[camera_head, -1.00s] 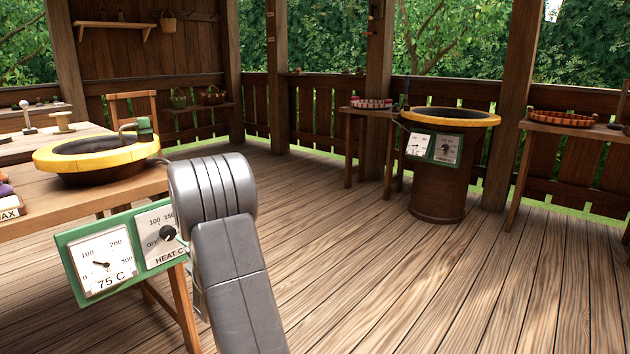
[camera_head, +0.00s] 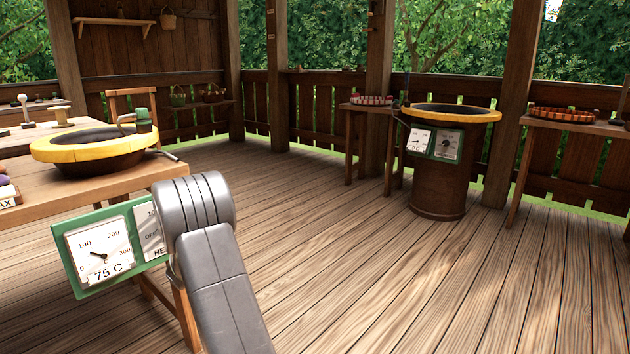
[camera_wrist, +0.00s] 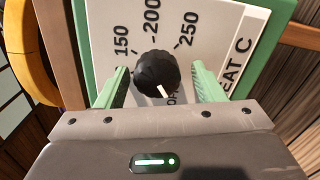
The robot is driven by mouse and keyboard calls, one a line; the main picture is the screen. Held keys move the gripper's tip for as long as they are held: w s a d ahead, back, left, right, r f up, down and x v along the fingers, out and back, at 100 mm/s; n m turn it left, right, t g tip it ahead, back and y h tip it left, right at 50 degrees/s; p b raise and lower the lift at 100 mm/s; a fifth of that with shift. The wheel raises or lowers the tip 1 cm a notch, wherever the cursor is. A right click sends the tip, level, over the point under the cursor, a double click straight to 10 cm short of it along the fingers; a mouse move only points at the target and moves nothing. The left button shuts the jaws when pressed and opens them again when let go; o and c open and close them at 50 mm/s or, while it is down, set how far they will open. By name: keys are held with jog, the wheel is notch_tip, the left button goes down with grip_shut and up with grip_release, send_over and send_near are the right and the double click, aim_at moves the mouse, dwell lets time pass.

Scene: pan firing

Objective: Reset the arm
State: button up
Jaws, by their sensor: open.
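My gripper (camera_wrist: 162,82) is open and empty in the wrist view, its two green fingers apart. The black heat knob (camera_wrist: 157,70) shows between the fingertips, with gaps on both sides; I cannot tell how far beyond the tips it is. Its white mark points near the partly hidden OFF label. The knob sits on the white HEAT C dial plate (camera_wrist: 215,22) in a green frame. In the head view my arm hides the gripper, the knob and part of the green control panel (camera_head: 88,222). The gauge (camera_head: 99,254) there reads 75 C.
A yellow-rimmed pan (camera_head: 70,152) stands on the wooden table (camera_head: 100,190) at left, above the panel. A second yellow-rimmed pan on a brown drum (camera_head: 437,190) with its own panel stands at back right, between side tables. The plank floor (camera_head: 350,250) is clear.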

jog(key=m, duration=0.5)
jog(key=shift+d+r+m, duration=0.1)
jog(key=shift+r+m, duration=0.05)
jog(key=shift+m, duration=0.15)
jog(key=m, duration=0.4)
jog(key=shift+r+m+p, duration=0.15)
jog(key=shift+m+p, duration=0.25)
jog(key=m+p, duration=0.4)
jog(key=m, duration=0.1)
jog(key=shift+r+p, duration=0.2)
jog(key=shift+p, duration=0.15)
jog(key=m+p, duration=0.2)
jog(key=p, duration=0.1)
jog(key=shift+f+m, duration=0.1)
jog(key=shift+m, duration=0.3)
jog(key=shift+f+p, duration=0.15)
jog(key=shift+p, duration=0.2)
jog(key=shift+d, duration=0.2)
